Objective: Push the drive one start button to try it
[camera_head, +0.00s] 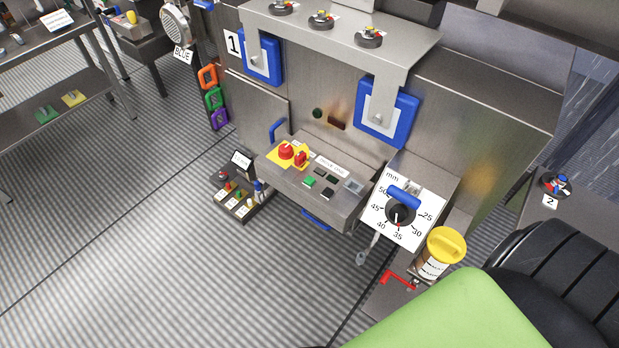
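The control box (345,210) juts from the steel machine marked 1, with a small white label (331,166) on its top that I read as drive one. A green square button (309,181), which looks like the start button, sits near its front edge. A black square button (328,194) is to its right. A red mushroom button (286,151) and a red rotary switch (300,158) sit on yellow plates at the left. Nothing touches the green button. Whether it is pressed in or lit cannot be told. Neither gripper shows in the head view.
Right of the box is a white millimetre dial (399,214) with a blue handle, then a yellow-lidded jar (443,250) and a red crank (397,280). A small tray (241,196) stands left. A large green surface (470,315) fills the lower right. Floor in front is clear.

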